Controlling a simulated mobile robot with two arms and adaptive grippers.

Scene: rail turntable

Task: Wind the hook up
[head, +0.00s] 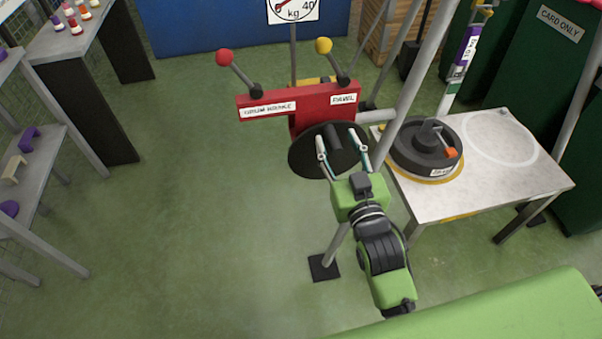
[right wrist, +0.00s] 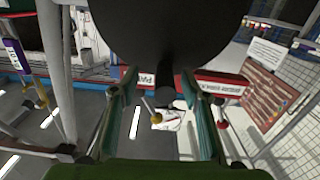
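A dark round crank disc (head: 305,160) with a short dark handle (head: 334,136) sits below a red box (head: 310,104) with two levers, one red-knobbed and one yellow-knobbed. My right gripper (head: 338,139) is open, its fingers on either side of the handle. In the right wrist view the handle (right wrist: 165,85) stands between the fingers with a gap on each side. A purple-labelled hanging piece (head: 467,50) hangs at the upper right above a dark round weight (head: 425,150). I cannot clearly make out the hook. My left gripper is not in view.
The weight stands on a pale table (head: 500,180) at the right, beside grey posts. A dial marked kg (head: 293,10) is at the top. Shelves (head: 35,170) with small items line the left. The green floor (head: 200,230) between is clear.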

